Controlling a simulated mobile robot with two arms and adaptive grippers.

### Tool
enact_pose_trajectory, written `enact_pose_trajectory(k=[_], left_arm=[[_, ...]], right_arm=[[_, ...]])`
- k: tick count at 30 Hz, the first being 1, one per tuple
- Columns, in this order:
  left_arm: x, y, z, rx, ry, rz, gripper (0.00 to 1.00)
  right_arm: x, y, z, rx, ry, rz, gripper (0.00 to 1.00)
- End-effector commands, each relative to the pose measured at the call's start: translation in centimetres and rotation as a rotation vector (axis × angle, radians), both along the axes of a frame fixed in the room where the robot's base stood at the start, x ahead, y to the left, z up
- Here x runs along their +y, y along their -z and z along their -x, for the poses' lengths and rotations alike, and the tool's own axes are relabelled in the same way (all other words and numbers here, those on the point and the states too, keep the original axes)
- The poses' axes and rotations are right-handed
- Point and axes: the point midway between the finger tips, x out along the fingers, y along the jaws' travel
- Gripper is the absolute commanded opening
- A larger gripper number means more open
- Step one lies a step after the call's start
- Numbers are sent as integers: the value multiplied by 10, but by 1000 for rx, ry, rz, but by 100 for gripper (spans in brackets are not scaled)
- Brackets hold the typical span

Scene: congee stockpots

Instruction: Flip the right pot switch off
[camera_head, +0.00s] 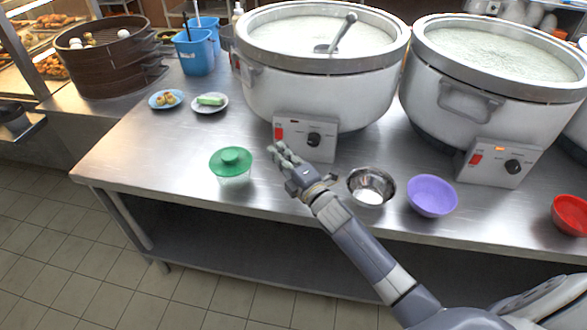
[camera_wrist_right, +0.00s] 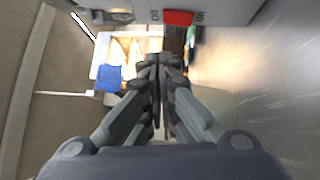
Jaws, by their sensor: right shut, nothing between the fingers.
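The right pot (camera_head: 490,85) is a big white stockpot of congee with a grey control box (camera_head: 495,172). That box has a red switch (camera_head: 475,159), a black knob (camera_head: 513,166) and a small orange light. A similar pot (camera_head: 310,90) stands to its left, and its box has a red switch (camera_head: 279,134) and a black knob (camera_head: 314,139). My right gripper (camera_head: 277,152) is shut and empty, just in front of the left pot's box, close below its red switch. In the wrist view its fingertips (camera_wrist_right: 158,62) point toward a red switch (camera_wrist_right: 178,18) on a box edge. Contact cannot be told.
A green lidded cup (camera_head: 231,162), a steel bowl (camera_head: 371,186), a purple bowl (camera_head: 432,196) and a red bowl (camera_head: 571,214) stand along the front of the steel counter (camera_head: 160,150). Another pot is cut off at the right edge. Counter left of the green cup is clear.

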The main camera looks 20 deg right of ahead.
Motion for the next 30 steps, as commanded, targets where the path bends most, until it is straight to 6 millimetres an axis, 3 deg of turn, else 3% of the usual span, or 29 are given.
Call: enact_pose_trajectory(k=[9, 13, 30], left_arm=[[-22, 3, -34, -50, -6, 28, 40], [-22, 5, -33, -49, -6, 29, 40], [-13, 6, -16, -23, -3, 16, 40]], right_arm=[[-9, -3, 49, 1, -2, 2, 0], [-12, -4, 63, 0, -2, 0, 0], [-14, -6, 71, -1, -1, 0, 0]])
